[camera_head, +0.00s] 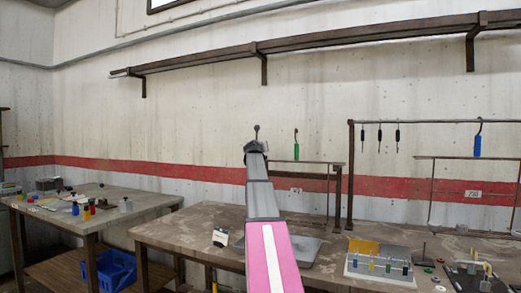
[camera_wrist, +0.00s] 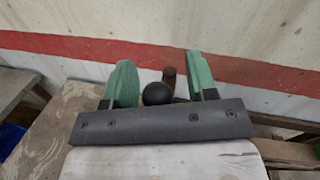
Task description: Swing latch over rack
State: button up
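My gripper (camera_wrist: 160,80) shows in the wrist view with two green fingers set apart. A black ball-shaped knob (camera_wrist: 157,94) sits between them, close to the left finger, with a clear gap to the right one. I cannot tell whether the knob belongs to the latch. In the head view my gripper is at the end of my raised arm, its fingers not clear. A low rack frame (camera_head: 337,188) stands right of it, and a green-handled hook (camera_head: 296,150) hangs above its rail.
A taller rail (camera_head: 440,121) at right holds several dark hanging tools and a blue-handled one (camera_head: 477,144). A white tray (camera_head: 380,272) of small coloured items is on the workbench (camera_head: 180,228). A left table (camera_head: 145,196) carries bottles, with a blue crate (camera_head: 112,270) below.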

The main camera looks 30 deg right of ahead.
jog(key=v, duration=1)
jog(key=shift+s+a, duration=0.25)
jog(key=shift+s, duration=0.05)
